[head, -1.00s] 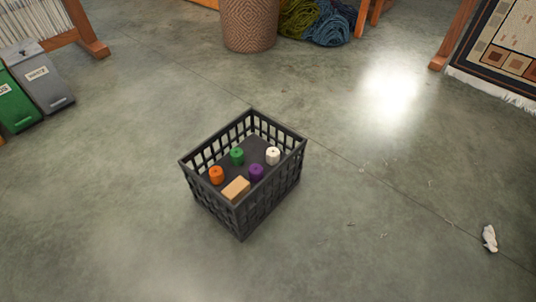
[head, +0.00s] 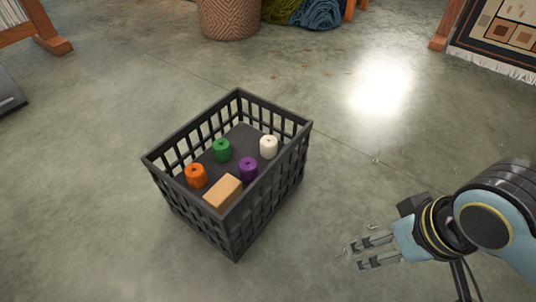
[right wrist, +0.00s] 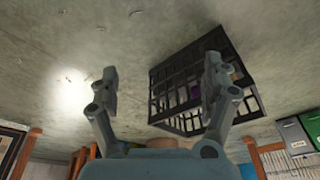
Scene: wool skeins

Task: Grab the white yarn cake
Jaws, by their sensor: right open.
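The white yarn cake (head: 268,147) stands in the right part of a black crate (head: 228,218) on the floor. A purple cake (head: 248,169), a green cake (head: 222,150), an orange cake (head: 196,176) and a tan block (head: 223,192) are in the crate with it. My right gripper (head: 357,256) is open and empty, to the right of the crate and apart from it. In the right wrist view its spread fingers (right wrist: 160,85) show, with the crate (right wrist: 178,123) behind the right finger. I cannot make out the white cake there. My left gripper is not in view.
A woven basket (head: 230,18) and blue wool skeins (head: 316,12) stand at the back. A patterned rug (head: 505,35) hangs at the upper right. The concrete floor around the crate is mostly clear, with small scraps at the right.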

